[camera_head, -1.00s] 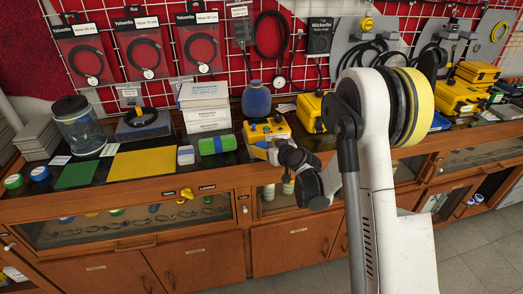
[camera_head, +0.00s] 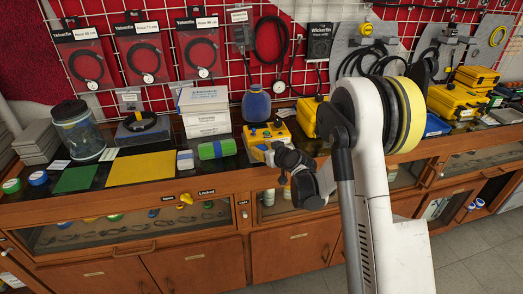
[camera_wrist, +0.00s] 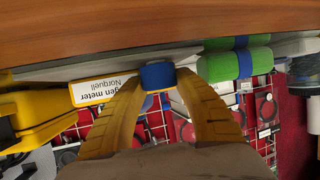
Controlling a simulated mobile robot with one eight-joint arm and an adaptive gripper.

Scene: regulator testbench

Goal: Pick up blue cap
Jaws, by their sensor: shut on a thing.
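In the wrist view, my gripper (camera_wrist: 160,82) has its two yellow fingers closed on a small blue cap (camera_wrist: 158,75), one finger on each side. The cap's lower part is hidden between the fingers. In the head view, my gripper (camera_head: 262,152) is small and partly hidden by my dark wrist, at the counter's front edge by a yellow case. The held cap cannot be made out there. Another blue cap (camera_head: 38,178) lies on the counter at the far left, beside a green cap (camera_head: 11,186).
A blue round bottle (camera_head: 256,103), white boxes (camera_head: 206,112) and a glass jar (camera_head: 78,131) stand behind. A yellow mat (camera_head: 141,168) lies clear to the left.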

